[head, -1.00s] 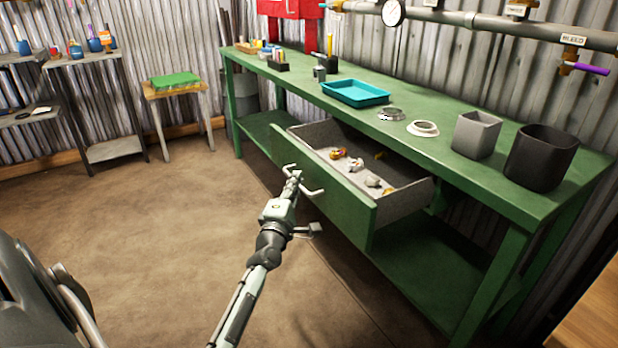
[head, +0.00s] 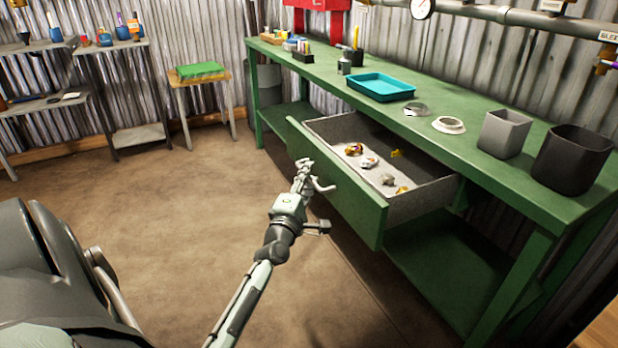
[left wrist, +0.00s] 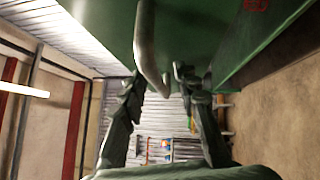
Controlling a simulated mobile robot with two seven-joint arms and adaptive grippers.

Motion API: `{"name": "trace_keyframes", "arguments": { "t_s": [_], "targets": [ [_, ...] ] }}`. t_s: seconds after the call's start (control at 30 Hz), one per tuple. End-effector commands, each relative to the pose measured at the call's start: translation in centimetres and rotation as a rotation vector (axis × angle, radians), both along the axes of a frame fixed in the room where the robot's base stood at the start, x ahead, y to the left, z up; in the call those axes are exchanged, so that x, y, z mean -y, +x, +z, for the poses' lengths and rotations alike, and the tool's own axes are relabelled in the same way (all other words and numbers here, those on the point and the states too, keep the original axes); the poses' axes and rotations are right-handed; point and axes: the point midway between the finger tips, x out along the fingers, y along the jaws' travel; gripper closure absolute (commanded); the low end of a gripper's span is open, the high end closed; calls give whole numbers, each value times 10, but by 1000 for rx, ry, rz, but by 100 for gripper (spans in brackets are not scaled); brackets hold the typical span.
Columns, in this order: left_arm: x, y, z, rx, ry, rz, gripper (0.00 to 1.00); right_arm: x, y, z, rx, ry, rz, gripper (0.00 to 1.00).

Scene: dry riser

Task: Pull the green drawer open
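The green drawer (head: 345,198) stands pulled out of the green workbench (head: 470,130), with its grey inside and several small items showing. Its metal bar handle (head: 322,186) is on the front panel. My left gripper (head: 304,168) is at the handle, in front of the panel. In the left wrist view the handle (left wrist: 150,50) reaches between the two spread fingers of my left gripper (left wrist: 160,88). Gaps show beside the handle, so the fingers look open around it. Exact contact cannot be told. My right gripper is not in view.
A teal tray (head: 381,88), a grey bin (head: 503,134) and a black bin (head: 572,160) stand on the bench. A wooden stool (head: 203,85) with a green top and shelves (head: 135,138) stand at the back left. The floor before the drawer is clear.

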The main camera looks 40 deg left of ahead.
Motion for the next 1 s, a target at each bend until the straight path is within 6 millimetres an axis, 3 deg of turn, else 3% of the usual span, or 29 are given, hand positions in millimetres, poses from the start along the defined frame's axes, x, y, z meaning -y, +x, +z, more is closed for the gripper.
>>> {"name": "trace_keyframes", "arguments": {
  "t_s": [0.27,0.7,1.0],
  "targets": [
    [3,-8,-2,-1,-1,1,69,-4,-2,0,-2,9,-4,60],
    [37,-86,-14,-3,0,-1,69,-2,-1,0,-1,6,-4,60],
    [47,-109,-16,0,0,0,69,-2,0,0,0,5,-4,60]
  ]
}}
